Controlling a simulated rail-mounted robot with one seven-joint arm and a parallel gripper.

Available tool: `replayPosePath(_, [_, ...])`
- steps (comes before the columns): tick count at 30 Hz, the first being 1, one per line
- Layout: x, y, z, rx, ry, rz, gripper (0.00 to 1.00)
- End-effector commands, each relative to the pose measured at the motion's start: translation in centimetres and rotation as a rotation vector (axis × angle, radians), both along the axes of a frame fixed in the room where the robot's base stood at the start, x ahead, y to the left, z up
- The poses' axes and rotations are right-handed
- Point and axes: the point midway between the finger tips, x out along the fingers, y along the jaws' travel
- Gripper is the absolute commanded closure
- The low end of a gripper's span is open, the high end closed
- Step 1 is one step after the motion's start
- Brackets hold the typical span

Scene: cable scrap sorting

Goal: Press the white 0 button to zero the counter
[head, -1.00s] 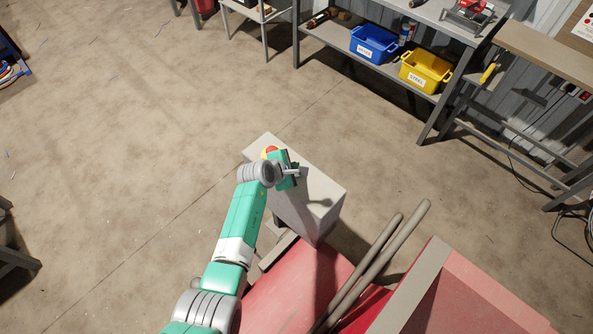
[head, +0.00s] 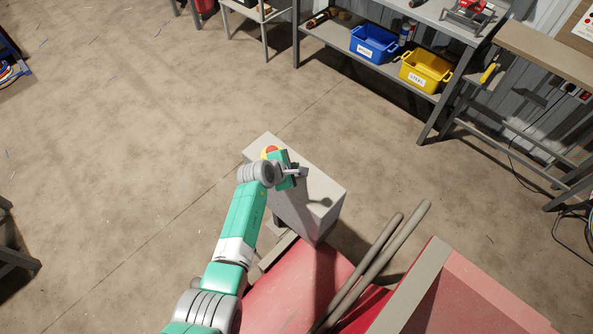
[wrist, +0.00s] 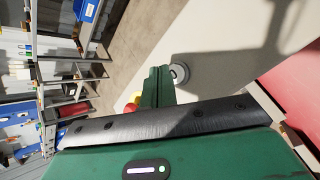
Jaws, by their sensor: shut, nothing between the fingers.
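A grey box-shaped pedestal (head: 322,188) stands on the floor beneath my gripper (head: 302,172) in the head view. In the wrist view, my gripper (wrist: 158,72) is shut and empty, its green fingers pointing at the pale pedestal top (wrist: 225,50). A small round button with a grey ring and pale centre (wrist: 180,73) sits just right of the fingertips, its edge close to or partly behind them. I cannot read a 0 on it or tell whether the fingers touch it. A red button on a yellow base (head: 270,151) is on the pedestal's far left, partly hidden by my wrist.
A red surface (head: 295,285) and two long grey rods (head: 375,262) lie near the pedestal's front. A shelf at the back holds a blue bin (head: 373,45) and a yellow bin (head: 426,72). The floor left of the pedestal is open.

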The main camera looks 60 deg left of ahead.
Motion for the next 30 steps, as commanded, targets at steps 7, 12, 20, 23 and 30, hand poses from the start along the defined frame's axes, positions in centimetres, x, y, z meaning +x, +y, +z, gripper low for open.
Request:
replayPosePath(7, [0.00, -0.01, -0.61, 0.000, 0.001, -0.001, 1.00])
replayPosePath(12, [0.00, 0.00, -0.59, 0.001, 0.000, -0.001, 1.00])
replayPosePath(20, [0.01, -0.02, -0.84, 0.000, 0.000, 0.000, 1.00])
replayPosePath(23, [0.02, -0.01, -0.96, 0.000, 0.000, 0.000, 1.00])
replayPosePath(30, [0.02, -0.01, -1.25, 0.000, 0.000, 0.000, 1.00])
